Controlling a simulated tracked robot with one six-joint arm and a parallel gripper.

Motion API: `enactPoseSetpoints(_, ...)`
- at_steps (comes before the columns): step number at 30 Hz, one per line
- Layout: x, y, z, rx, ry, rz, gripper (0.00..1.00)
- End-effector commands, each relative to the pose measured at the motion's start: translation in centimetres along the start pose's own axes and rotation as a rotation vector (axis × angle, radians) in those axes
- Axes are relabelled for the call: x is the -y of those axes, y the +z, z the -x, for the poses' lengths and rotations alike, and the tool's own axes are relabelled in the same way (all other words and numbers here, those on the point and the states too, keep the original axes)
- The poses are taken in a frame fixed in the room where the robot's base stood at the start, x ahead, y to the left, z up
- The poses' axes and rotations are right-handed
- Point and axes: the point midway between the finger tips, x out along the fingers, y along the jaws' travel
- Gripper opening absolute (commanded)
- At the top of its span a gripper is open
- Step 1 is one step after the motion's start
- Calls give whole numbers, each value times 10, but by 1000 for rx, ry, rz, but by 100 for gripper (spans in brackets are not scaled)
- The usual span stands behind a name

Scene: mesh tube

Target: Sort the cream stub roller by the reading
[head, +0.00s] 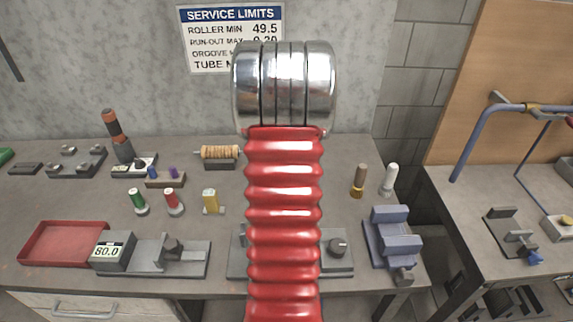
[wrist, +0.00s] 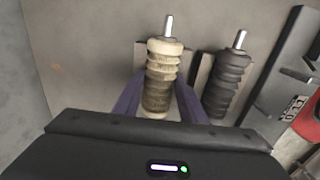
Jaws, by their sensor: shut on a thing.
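The cream stub roller (wrist: 161,66) is ribbed, with a metal pin at its far end, and shows in the wrist view. My gripper (wrist: 160,84) is shut on it, one purple-grey finger on each side. I cannot tell whether the roller still touches what is behind it. In the head view my red ribbed arm hides my gripper and the roller.
A dark ribbed roller (wrist: 226,82) sits close right of the cream one in the wrist view. A red tray (head: 64,243) lies left of the gauge. A blue-grey block fixture (head: 391,237) stands at the bench's right end. Spools and small parts stand behind.

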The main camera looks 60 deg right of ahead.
Motion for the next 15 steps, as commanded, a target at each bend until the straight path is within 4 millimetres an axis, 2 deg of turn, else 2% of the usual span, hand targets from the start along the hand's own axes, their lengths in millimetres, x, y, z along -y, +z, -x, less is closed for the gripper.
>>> enactPoseSetpoints(1, 0, 0, 0, 0, 0, 0, 0)
enactPoseSetpoints(2, 0, 0, 0, 0, 0, 0, 40)
enactPoseSetpoints(10, 0, 0, 0, 0, -1, 0, 59)
enactPoseSetpoints(15, 0, 0, -1, 0, -1, 0, 60)
